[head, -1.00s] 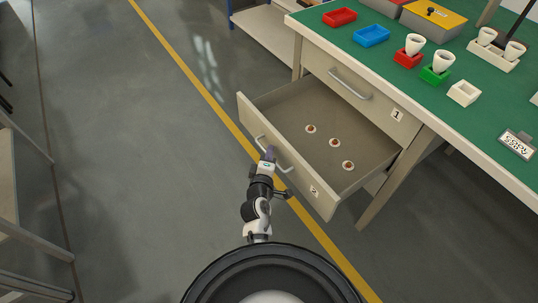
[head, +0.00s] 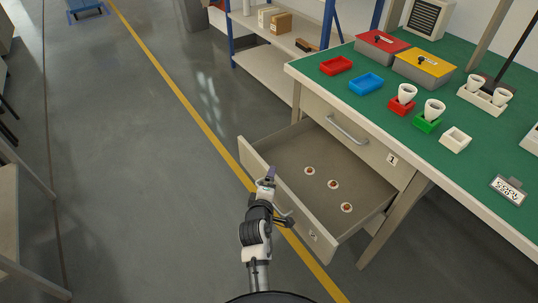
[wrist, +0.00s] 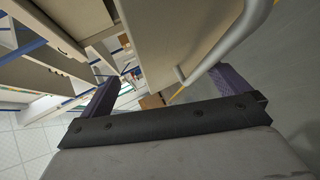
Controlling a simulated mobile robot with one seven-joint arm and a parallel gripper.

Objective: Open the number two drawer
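The number two drawer (head: 322,250) stands pulled out from under the bench, below the shut number one drawer (head: 372,146). Its front carries a "2" label. Three small round items, white with brown centres, lie on its floor. My gripper (head: 268,178) is at the outer side of the drawer front, and my arm hides most of the handle there. In the wrist view my gripper (wrist: 168,92) is open, with its two dark fingers wide apart. A grey bar handle (wrist: 232,42) passes near the right finger; I cannot tell whether they touch.
The green bench top (head: 330,90) holds a red tray (head: 336,66), a blue tray (head: 366,83), bulbs in coloured holders and lidded boxes. A shelf unit (head: 270,62) stands behind. Open floor (head: 130,190) with a yellow line lies to the left.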

